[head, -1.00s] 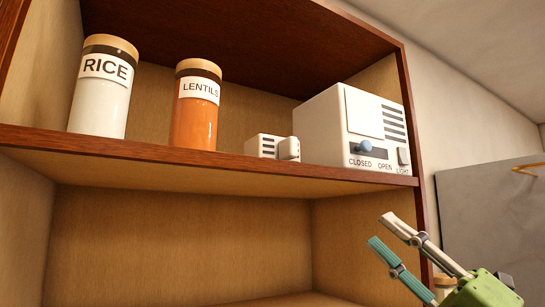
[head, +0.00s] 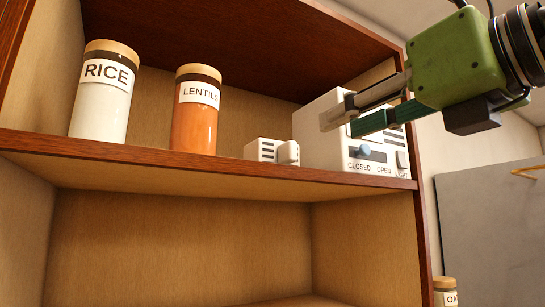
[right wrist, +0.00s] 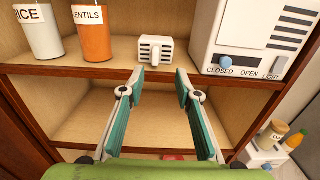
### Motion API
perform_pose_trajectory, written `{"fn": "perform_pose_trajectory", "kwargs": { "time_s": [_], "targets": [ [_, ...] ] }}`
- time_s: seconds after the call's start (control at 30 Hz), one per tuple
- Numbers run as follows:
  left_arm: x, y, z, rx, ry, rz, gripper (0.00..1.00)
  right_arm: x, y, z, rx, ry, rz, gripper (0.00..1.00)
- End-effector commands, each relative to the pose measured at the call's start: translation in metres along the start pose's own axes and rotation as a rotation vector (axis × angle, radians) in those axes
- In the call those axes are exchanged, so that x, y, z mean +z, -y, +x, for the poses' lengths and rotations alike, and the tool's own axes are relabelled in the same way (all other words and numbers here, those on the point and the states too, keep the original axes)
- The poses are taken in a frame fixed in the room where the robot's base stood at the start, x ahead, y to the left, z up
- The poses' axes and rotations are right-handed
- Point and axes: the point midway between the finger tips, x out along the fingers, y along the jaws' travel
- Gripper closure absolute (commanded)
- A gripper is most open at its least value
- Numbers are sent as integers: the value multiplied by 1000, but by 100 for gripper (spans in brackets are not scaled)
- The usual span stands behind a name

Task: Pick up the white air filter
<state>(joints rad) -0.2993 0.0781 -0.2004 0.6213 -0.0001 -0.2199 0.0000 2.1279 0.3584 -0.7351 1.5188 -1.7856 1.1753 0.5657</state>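The white air filter, a small slotted block with a rounded grip on its front (head: 264,149), stands on the upper shelf, left of the larger white unit. It also shows in the right wrist view (right wrist: 151,50), straight beyond my fingertips. My right gripper (head: 338,122) is raised in front of the larger unit and covers part of it. My left gripper is not in view.
The larger white unit (head: 312,132) with a blue slider knob stands close right of the filter. A lentils jar (head: 194,122) and a rice jar (head: 101,100) stand to the left. The shelf edge (head: 200,165) runs in front. The lower compartment looks largely empty.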

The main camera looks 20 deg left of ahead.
Motion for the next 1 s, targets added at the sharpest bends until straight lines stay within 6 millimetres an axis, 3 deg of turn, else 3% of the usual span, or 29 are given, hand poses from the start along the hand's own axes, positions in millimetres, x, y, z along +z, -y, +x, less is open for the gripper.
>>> {"fn": "perform_pose_trajectory", "kwargs": {
  "time_s": [0.3, 0.53, 0.8, 1.0],
  "targets": [
    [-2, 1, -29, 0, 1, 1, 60, 3, -2, 61, 4, -3, 2, 69],
    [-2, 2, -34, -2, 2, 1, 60, 2, -2, 77, 5, -1, 1, 69],
    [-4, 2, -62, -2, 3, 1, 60, 8, -10, 106, 6, -4, 1, 69],
    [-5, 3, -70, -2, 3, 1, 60, 6, -10, 125, 5, -1, 2, 69]
  ]
}}
